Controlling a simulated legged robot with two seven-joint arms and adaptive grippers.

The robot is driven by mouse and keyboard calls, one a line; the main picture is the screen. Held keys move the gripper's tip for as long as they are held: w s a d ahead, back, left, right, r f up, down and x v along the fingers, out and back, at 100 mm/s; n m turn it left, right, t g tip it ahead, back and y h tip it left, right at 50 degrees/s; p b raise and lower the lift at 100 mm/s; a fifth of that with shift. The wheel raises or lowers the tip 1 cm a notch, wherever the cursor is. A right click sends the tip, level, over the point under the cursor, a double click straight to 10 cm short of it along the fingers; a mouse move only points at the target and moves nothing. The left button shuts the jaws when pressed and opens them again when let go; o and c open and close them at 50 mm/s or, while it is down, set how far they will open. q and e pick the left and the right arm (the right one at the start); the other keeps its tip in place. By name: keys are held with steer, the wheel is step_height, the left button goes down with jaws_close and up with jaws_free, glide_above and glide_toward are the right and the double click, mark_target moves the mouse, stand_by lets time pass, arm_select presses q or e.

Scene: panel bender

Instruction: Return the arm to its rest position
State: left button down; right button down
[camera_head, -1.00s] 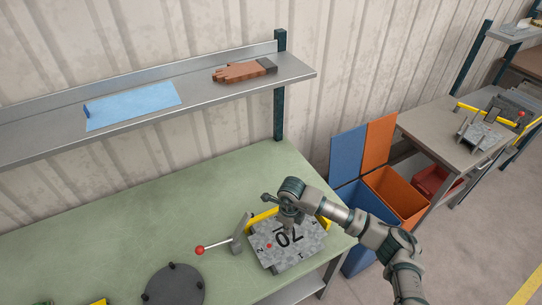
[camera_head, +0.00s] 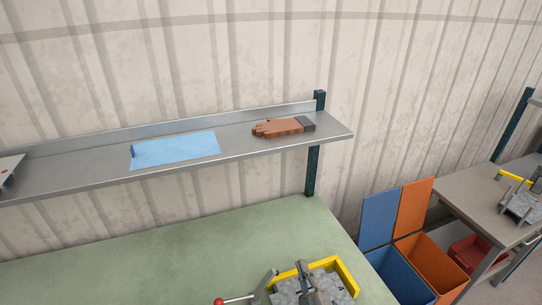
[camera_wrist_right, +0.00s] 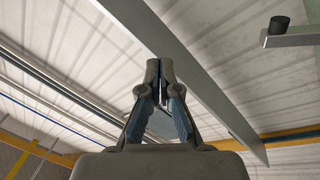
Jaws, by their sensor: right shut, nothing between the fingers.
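My right gripper (camera_wrist_right: 160,85) is shut and empty in the right wrist view, its two fingers together and pointing up the picture. The rest of my right arm is out of that view. My left arm and gripper are not in view.
The panel bender, with a yellow guard (camera_head: 345,275) and red-knobbed lever (camera_head: 219,301), stands on the green table (camera_head: 200,250). Above is a metal shelf (camera_head: 75,179) with a blue sheet (camera_head: 180,150) and brown glove (camera_head: 278,128). Blue (camera_head: 400,275) and orange (camera_head: 430,262) bins stand right.

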steer(key=s+d+f+m+g+h, duration=0.3)
steer(key=s+d+f+m+g, duration=0.15)
steer(key=f, duration=0.35)
steer(key=s+d+f+m+g+h, duration=0.35)
steer(key=d+f, duration=0.25)
steer(key=f, duration=0.3)
steer(key=s+d+f+m+g, duration=0.1)
steer(key=s+f+g, duration=0.35)
steer(key=s, duration=0.45)
steer(key=s+d+f+m+g, duration=0.15)
steer(key=s+f+g, duration=0.3)
steer(key=s, duration=0.55)
step_height(320, 180, down, 28)
steer(key=b, duration=0.3)
steer(key=s+d+f+g+b, duration=0.1)
steer(key=s+d+f+g, duration=0.1)
steer(key=s+f, duration=1.6)
steer(key=shift+s+d+f+y+b, duration=0.25)
steer(key=shift+f+y+b, duration=0.15)
steer(key=shift+f, duration=0.15)
